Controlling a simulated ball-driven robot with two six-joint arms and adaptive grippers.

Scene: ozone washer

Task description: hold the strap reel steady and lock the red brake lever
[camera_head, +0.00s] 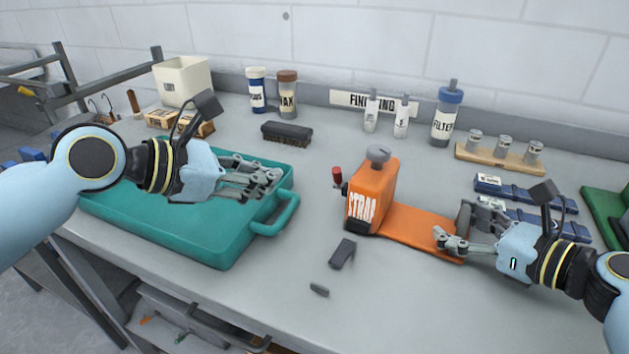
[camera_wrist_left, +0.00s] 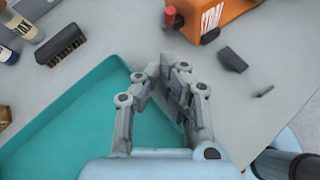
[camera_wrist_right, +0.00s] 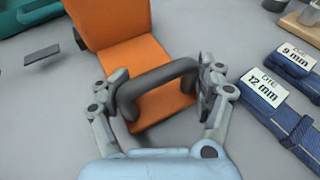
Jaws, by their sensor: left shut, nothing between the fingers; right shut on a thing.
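The strap reel (camera_head: 372,190) is an orange housing marked "STRAP" with a grey knob on top and a flat orange base. It stands upright mid-bench. The red brake lever (camera_head: 337,176) sticks out at the housing's left side; it also shows in the left wrist view (camera_wrist_left: 171,17). My right gripper (camera_head: 452,240) is shut on the dark handle (camera_wrist_right: 155,82) at the base's right end, with a finger at each side of it. My left gripper (camera_head: 272,182) is shut and empty above the teal tray (camera_head: 150,215), left of the lever and apart from it.
A dark block (camera_head: 342,253) and a small dark piece (camera_head: 319,290) lie in front of the reel. A brush (camera_head: 286,133) lies behind the tray. Bottles stand at the back. Bench between tray and reel is clear.

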